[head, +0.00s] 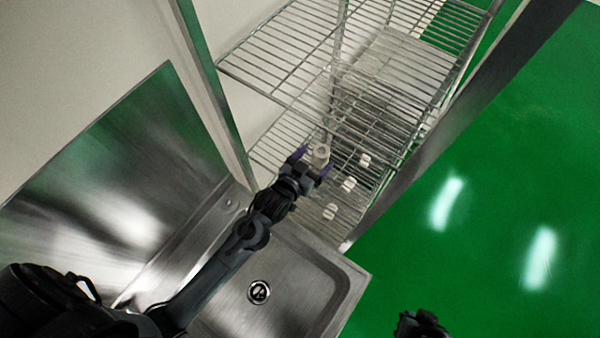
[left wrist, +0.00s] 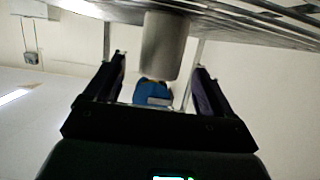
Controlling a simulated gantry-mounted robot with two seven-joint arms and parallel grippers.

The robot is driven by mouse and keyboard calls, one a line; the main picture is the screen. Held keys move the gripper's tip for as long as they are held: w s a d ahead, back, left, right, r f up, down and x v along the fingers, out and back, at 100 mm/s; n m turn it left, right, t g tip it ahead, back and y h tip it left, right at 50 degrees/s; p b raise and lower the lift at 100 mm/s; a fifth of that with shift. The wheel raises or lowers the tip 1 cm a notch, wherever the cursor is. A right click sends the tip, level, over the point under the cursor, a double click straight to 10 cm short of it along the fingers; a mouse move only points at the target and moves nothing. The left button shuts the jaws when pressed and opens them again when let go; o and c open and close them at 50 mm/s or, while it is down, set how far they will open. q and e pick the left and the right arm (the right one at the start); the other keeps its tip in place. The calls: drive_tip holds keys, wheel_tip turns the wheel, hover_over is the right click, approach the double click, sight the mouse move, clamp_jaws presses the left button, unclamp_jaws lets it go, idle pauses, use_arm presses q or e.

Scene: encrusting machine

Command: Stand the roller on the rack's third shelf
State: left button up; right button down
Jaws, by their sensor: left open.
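The roller (head: 320,151) is a pale grey metal cylinder, seen nearly end-on in the head view with a round hole in its top. In the left wrist view the roller (left wrist: 165,45) shows as a smooth cylinder with one end against the wire shelf (left wrist: 240,20); that picture looks upside down. My left gripper (head: 312,163) is open, one finger on each side of the roller, with gaps visible in the wrist view. The rack (head: 290,60) has stacked wire shelves; I cannot tell which level the roller is on. My right gripper (head: 420,325) is partly visible at the bottom edge.
Several small white pieces (head: 348,184) sit in a row on a lower level, right of the left gripper. A steel sink (head: 300,270) lies below the left arm. A rack post (head: 215,100) stands left. Green floor (head: 490,190) is clear at right.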

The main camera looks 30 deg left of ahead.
use_arm(q)
drive_tip(key=s+a+g, duration=0.2)
drive_tip(key=s+g, duration=0.3)
drive_tip(key=s, duration=0.7)
drive_tip(key=s+a+f+g+y, duration=0.1)
drive_tip(key=s+a+g, duration=0.2)
drive_tip(key=s, duration=0.9)
drive_tip(key=g, duration=0.3)
drive_tip(key=shift+s+f+m+b, duration=0.15)
drive_tip(key=shift+f+m+b, duration=0.15)
drive_tip(key=shift+m, duration=0.1)
